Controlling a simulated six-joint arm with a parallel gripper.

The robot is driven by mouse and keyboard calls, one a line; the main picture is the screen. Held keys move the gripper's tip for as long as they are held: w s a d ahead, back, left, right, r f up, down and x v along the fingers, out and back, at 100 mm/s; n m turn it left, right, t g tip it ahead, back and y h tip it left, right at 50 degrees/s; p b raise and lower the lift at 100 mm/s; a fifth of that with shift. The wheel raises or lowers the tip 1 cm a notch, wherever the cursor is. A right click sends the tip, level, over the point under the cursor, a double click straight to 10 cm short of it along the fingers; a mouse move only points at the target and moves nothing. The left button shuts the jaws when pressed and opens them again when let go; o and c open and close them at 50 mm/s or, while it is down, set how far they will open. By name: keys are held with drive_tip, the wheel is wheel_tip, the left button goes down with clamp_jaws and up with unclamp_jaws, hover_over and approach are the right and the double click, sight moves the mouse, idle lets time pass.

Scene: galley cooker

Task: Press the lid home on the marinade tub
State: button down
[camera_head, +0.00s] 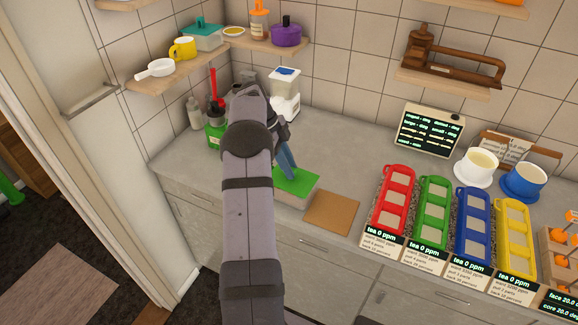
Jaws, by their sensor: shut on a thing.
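A bright green flat lid (304,181) lies over a low pale tub (297,200) on the grey counter, just right of my arm. My gripper (288,174), with blue fingers, points down at the lid's left part and is shut on it. My arm hides the left side of the lid and tub. I cannot tell from here whether the lid's edges are fully seated all round.
A brown square board (332,212) lies just right of the tub. Red (394,197), green (433,207), blue (473,222) and yellow (514,235) racks stand farther right. A white-based appliance (286,105) stands behind my gripper. The counter between is clear.

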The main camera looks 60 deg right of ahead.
idle(0.4)
drive_tip(key=c, duration=1)
unclamp_jaws()
drive_tip(key=shift+r, duration=0.1)
drive_tip(key=shift+r+p, duration=1.05)
drive_tip(key=shift+r, duration=0.4)
drive_tip(key=shift+r+p, duration=1.35)
drive_tip(key=shift+r, duration=0.6)
clamp_jaws()
